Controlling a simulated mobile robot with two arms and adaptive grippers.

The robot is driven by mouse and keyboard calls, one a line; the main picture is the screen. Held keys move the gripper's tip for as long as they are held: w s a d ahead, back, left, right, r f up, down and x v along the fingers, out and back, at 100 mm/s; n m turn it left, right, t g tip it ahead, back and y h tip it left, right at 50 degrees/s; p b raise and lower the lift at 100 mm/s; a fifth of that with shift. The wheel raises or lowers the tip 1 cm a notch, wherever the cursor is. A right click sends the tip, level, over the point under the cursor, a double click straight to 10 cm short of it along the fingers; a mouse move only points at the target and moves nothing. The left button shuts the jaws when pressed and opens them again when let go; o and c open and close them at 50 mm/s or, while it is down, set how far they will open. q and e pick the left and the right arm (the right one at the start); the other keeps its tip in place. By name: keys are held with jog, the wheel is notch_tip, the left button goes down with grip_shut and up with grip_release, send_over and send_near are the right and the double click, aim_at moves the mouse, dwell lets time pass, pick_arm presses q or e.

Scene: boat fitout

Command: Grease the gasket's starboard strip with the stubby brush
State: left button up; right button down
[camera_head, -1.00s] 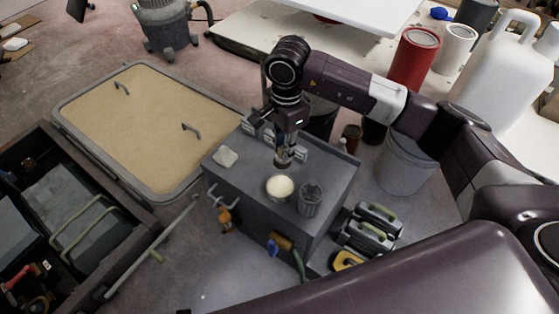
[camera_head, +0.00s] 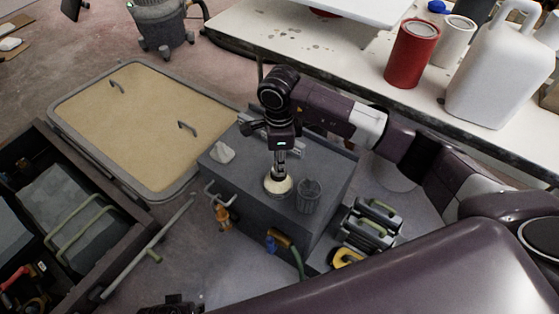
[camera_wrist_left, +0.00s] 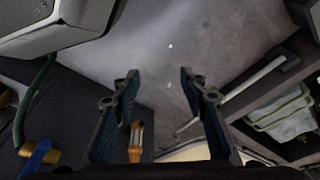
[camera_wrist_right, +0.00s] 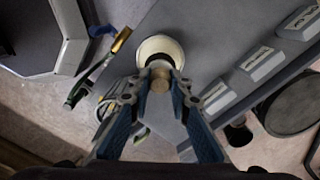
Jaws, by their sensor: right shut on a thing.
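My right gripper (camera_head: 279,168) is shut on the stubby brush, upright over the grey cabinet top. In the right wrist view, the brush's round tan handle end (camera_wrist_right: 160,82) shows between the fingertips; its bristles are hidden. The brush is over or in a round tub of cream-coloured grease (camera_head: 270,189), also seen in the right wrist view (camera_wrist_right: 152,46); I cannot tell how deep. The tan hatch panel (camera_head: 140,120) lies left of the cabinet, with a grey border strip (camera_head: 66,134) that may be the gasket. My left gripper (camera_wrist_left: 158,85) is open and empty over the floor.
An open drawer box (camera_head: 75,195) stands at left. A white table (camera_head: 340,50) with a red can (camera_head: 412,52) is behind.

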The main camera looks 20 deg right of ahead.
aim_at(278, 179)
notch_tip(278, 179, down, 3)
jog(key=shift+r+b, duration=0.15)
jog(key=shift+b, duration=0.65)
pick_arm(q)
notch_tip(278, 179, up, 7)
jog(key=w, duration=0.1)
jog(key=shift+w+r, duration=0.15)
jog(key=shift+w, duration=0.15)
pick_arm(e)
jog(key=shift+f, duration=0.25)
pick_arm(q)
jog(key=shift+r, duration=0.3)
pick_arm(e)
jog(key=shift+f, duration=0.15)
jog(key=shift+b, duration=0.3)
pick_arm(q)
jog(key=shift+w+r+t, duration=0.1)
jog(key=shift+r+t, duration=0.2)
pick_arm(e)
jog(key=shift+f, duration=0.1)
pick_arm(q)
jog(key=shift+r, duration=0.15)
jog(key=shift+r, duration=0.2)
pick_arm(e)
jog(key=shift+f, duration=0.1)
